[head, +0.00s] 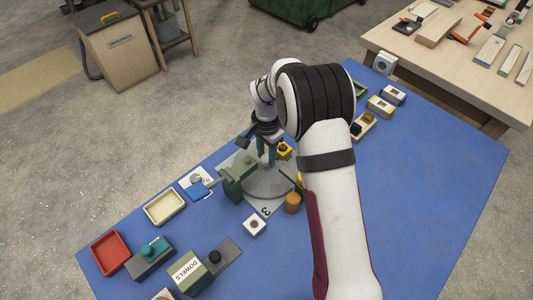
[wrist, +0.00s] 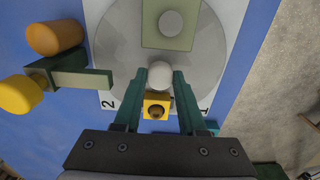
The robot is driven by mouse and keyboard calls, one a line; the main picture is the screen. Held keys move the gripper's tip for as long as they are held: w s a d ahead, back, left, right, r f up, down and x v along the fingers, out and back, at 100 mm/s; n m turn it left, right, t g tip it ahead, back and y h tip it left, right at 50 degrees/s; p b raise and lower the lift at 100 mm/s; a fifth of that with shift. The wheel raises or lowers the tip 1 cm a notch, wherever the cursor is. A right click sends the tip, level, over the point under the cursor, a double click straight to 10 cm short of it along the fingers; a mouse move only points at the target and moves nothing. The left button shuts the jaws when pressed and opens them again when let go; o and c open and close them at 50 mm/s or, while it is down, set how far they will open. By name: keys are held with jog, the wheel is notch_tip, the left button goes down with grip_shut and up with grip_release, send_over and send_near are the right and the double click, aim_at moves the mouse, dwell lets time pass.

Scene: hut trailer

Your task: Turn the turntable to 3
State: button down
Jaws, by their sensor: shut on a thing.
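The turntable is a grey disc (head: 267,186) on a pale plate; the disc (wrist: 112,42) also shows in the wrist view. The plate's 3 (head: 266,211) is at the near side in the head view. In the wrist view the 2 (wrist: 109,104) and 1 (wrist: 204,108) lie on either side of my gripper (wrist: 164,80). My gripper is shut on a white round knob (wrist: 160,75) near the disc's edge. A yellow block (wrist: 156,97) with a dark round hole sits between the fingers, just behind the knob. A green block (wrist: 165,42) with a grey round top stands on the disc.
A green bracket (wrist: 85,79) reaches over the plate beside an orange cylinder (wrist: 55,37) and a yellow cylinder (wrist: 18,93). A cream tray (head: 166,207), red tray (head: 110,253) and dowels box (head: 188,272) stand left. The blue table's right side (head: 430,190) is clear.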

jog(key=shift+m, duration=0.4)
dwell(0.5)
jog(key=shift+m, duration=5.9)
jog(key=shift+d+m, duration=0.1)
jog(key=shift+m, duration=6.2)
jog(key=shift+c, duration=2.4)
grip_release()
